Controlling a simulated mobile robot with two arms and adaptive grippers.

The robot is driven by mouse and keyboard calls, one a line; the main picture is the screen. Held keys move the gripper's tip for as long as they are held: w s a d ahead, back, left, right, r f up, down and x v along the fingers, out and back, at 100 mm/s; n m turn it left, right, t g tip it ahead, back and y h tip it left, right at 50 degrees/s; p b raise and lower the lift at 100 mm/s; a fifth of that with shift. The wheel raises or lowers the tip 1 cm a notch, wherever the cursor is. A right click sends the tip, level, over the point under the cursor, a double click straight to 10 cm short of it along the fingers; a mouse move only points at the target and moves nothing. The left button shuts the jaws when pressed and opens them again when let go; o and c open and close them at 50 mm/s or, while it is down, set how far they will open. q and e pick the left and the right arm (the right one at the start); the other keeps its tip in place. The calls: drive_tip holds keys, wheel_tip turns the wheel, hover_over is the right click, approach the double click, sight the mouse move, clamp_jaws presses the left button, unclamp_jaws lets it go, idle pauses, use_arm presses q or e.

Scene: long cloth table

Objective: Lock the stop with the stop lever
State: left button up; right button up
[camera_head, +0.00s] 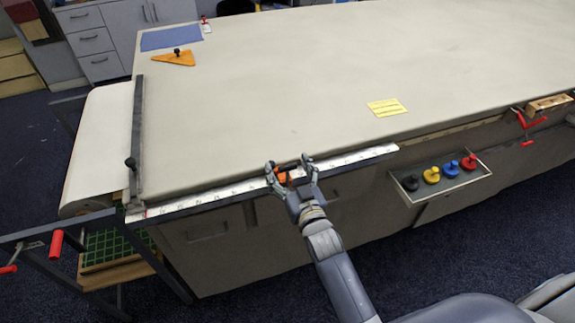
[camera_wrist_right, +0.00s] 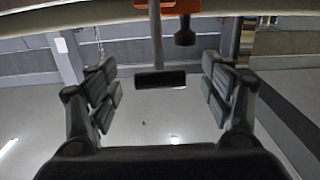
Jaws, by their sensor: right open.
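The orange stop (camera_head: 283,178) sits on the white measuring rail (camera_head: 228,192) along the table's front edge. My right gripper (camera_head: 289,163) is at the stop, its two fingers apart on either side of it, partly hiding it. In the right wrist view the stop's orange body (camera_wrist_right: 167,6) is at the top edge. A dark rounded knob (camera_wrist_right: 185,33) hangs below it, and a grey rod ending in a black bar (camera_wrist_right: 160,79) reaches down between the open fingers (camera_wrist_right: 160,75). I cannot tell which of these is the stop lever. No finger visibly touches them. My left gripper is out of view.
A dark bar (camera_head: 137,130) with a black knob crosses the table's left end. An orange triangle (camera_head: 175,58), a blue sheet (camera_head: 170,37) and a yellow ruled card (camera_head: 387,107) lie on the cloth. A tray (camera_head: 408,201) of coloured knobbed pieces hangs at the front right. The table's middle is clear.

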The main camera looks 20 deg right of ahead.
drive_tip(key=shift+w, duration=0.35)
drive_tip(key=shift+c, duration=0.6)
